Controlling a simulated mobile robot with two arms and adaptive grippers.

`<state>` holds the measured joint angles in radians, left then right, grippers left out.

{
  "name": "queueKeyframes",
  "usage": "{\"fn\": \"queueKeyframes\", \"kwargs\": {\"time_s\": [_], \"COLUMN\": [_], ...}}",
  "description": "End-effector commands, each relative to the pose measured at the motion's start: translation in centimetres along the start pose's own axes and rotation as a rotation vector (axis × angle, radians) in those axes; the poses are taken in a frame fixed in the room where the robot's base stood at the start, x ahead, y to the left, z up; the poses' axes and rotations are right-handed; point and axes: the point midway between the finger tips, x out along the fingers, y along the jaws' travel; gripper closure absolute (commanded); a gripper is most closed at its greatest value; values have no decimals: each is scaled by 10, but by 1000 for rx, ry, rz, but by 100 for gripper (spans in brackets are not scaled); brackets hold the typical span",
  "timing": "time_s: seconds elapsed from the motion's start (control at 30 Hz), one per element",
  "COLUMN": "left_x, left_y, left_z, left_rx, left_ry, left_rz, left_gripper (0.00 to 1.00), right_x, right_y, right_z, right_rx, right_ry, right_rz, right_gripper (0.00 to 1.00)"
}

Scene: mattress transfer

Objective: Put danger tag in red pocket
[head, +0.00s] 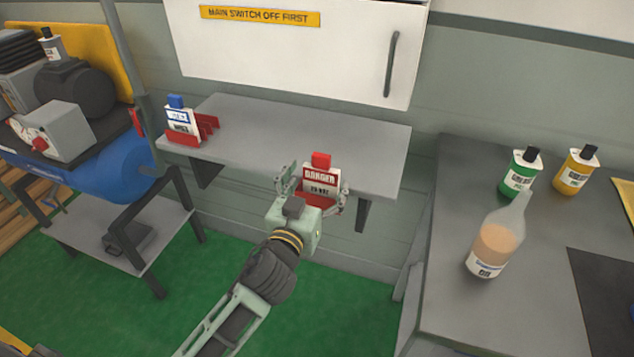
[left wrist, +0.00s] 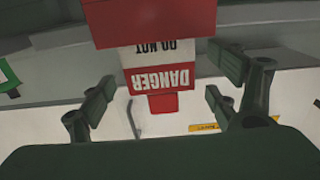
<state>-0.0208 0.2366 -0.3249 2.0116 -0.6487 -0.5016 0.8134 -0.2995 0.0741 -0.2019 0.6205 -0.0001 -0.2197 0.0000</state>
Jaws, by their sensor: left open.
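The danger tag (head: 320,176) is white with a red "DANGER" band and a red top, at the shelf's front edge. It appears upside down in the left wrist view (left wrist: 160,77). A red pocket (left wrist: 155,22) covers the tag's lower end, and the tag appears to sit in it. Some red of the pocket shows below the tag in the head view (head: 318,201). My left gripper (head: 313,187) is open, its fingers apart on either side of the tag in the left wrist view (left wrist: 158,97), with gaps visible. My right gripper is not in view.
On the grey shelf (head: 300,127), a blue-topped tag (head: 181,120) stands by another red holder (head: 207,126). A white cabinet (head: 300,55) hangs above. The right bench (head: 445,230) carries several bottles. A machine (head: 70,150) stands left.

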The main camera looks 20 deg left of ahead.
Motion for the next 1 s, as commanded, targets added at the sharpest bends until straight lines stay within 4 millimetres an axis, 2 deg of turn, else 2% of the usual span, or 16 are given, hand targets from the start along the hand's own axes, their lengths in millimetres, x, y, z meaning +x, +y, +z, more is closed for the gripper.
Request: {"fn": "queueKeyframes", "kwargs": {"time_s": [0.27,0.37,0.7,0.83,1.0], "left_x": [-2,-16,-89,-107,-118], "left_y": [0,0,0,0,0], "left_z": [-3,0,0,0,-2], "left_rx": [0,-2,-3,-2,-1], "left_ry": [-1,-2,-3,-2,0], "left_rz": [1,1,0,0,-1], "left_gripper": [18,18,18,18,18], "right_x": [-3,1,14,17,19], "right_y": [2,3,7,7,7], "right_z": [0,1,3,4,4], "right_rx": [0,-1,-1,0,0], "right_ry": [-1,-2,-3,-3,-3], "right_rz": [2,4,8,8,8], "right_gripper": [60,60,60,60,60]}}
